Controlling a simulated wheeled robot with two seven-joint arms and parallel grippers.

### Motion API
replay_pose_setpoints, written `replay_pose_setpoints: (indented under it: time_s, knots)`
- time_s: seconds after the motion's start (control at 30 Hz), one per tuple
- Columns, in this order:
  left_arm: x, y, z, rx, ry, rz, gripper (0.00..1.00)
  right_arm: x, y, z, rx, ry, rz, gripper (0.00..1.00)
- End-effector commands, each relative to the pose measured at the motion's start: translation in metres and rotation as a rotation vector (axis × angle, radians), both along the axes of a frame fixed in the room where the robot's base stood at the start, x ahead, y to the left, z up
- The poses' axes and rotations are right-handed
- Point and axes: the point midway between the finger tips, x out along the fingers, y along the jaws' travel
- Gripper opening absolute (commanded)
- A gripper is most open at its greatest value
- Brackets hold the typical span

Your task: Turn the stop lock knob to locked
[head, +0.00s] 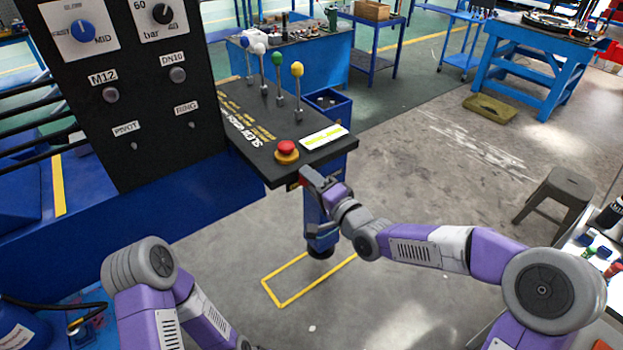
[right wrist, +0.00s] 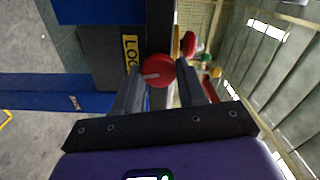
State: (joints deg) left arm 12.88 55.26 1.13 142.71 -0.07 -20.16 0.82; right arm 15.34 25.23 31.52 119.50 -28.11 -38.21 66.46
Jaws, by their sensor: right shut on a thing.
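The stop lock knob (right wrist: 157,70) is a round red knob with a pale pointer mark, on the dark edge of the lever console. In the right wrist view its mark points left and slightly down. A yellow label (right wrist: 130,48) reading "LOC…" is just to its upper left, partly cut off. My right gripper (right wrist: 160,78) is shut on the knob, one finger at each side. In the head view my right gripper (head: 308,177) is at the console's front corner and mostly hides the knob. My left arm shows at lower left; its gripper is out of view.
A red mushroom button (head: 287,148) on a yellow base sits on the console (head: 262,145) just above my gripper. Several levers with coloured balls (head: 297,69) stand behind it. A black dial panel (head: 130,80) rises at left. A stool (head: 565,190) stands at right on open floor.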

Motion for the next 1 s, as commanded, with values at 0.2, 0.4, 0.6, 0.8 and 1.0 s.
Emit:
replay_pose_setpoints:
  time_s: [0.2, 0.4, 0.6, 0.8, 1.0]
  knots:
    - [0.0, 0.0, 0.0052, 0.0, 0.0, 0.0, 0.43, -0.0001, 0.0, -0.0003, 0.107, 0.079, 0.0, 0.1]
    - [0.0, 0.0, 0.0073, 0.0, 0.0, 0.0, 0.43, -0.0003, 0.0004, -0.0008, 0.164, 0.119, 0.001, 0.1]
    - [0.0, 0.0, 0.0079, 0.0, 0.0, 0.0, 0.43, -0.0002, 0.0001, -0.0012, 0.185, 0.136, 0.001, 0.1]
    - [-0.0001, 0.0, 0.0078, 0.0, 0.0, 0.0, 0.43, -0.0002, 0.0, -0.0013, 0.189, 0.138, 0.0, 0.1]
    - [0.0, 0.0, 0.0078, 0.0, 0.0, 0.0, 0.43, -0.0001, 0.0001, -0.0012, 0.189, 0.138, 0.0, 0.42]
